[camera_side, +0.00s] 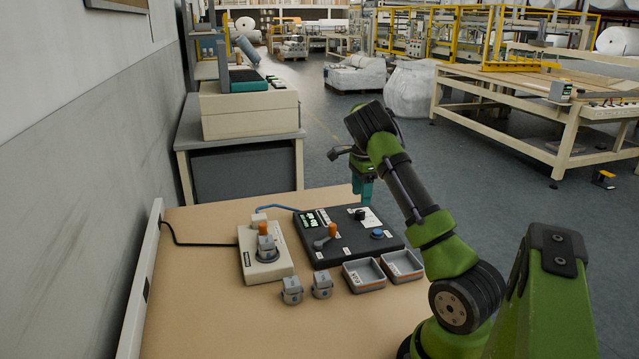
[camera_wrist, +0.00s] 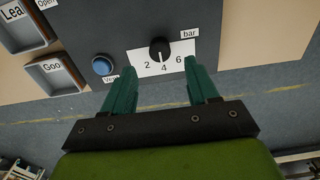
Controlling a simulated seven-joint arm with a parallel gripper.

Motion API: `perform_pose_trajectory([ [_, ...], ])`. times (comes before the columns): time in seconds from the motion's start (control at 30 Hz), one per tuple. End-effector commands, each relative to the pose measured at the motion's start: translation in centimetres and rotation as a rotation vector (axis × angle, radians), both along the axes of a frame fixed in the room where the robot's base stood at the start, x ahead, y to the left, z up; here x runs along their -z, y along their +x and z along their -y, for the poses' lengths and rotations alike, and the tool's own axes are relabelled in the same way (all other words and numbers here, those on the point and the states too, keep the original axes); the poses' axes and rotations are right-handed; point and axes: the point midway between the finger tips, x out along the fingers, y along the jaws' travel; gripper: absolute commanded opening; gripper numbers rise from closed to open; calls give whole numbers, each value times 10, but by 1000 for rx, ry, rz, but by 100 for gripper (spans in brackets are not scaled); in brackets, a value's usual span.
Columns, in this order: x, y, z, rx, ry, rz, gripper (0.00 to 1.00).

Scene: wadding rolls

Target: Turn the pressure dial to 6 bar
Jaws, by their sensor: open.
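The pressure dial is a black knob (camera_wrist: 160,50) on a white scale plate (camera_wrist: 145,62) marked 2, 4, 6 and "bar". I cannot tell which mark it points to. In the side view the knob (camera_side: 361,214) sits at the back right of the black control box (camera_side: 345,250). My gripper (camera_wrist: 162,64) is open, its teal fingers apart on either side of the knob in the wrist view and holding nothing. In the side view my gripper (camera_side: 364,199) points down above the dial. I cannot tell how high it is.
The box also has a green display (camera_side: 308,220), an orange-tipped lever (camera_side: 325,238) and a blue button (camera_side: 377,234). Two grey trays (camera_side: 347,279) stand in front. A fixture (camera_side: 265,262) and two small grey parts (camera_side: 291,291) are to the left. The front left table is clear.

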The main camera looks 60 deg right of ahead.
Motion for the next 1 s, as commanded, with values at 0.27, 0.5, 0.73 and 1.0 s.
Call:
perform_pose_trajectory([
  [0.27, 48, 0, -1, -1, 1, 0, 59],
  [0.5, 61, 0, 0, -2, 0, 1, 59],
  [0.73, 60, 0, 0, -2, 0, 1, 59],
  [1.0, 60, 0, 0, -2, 0, 1, 18],
])
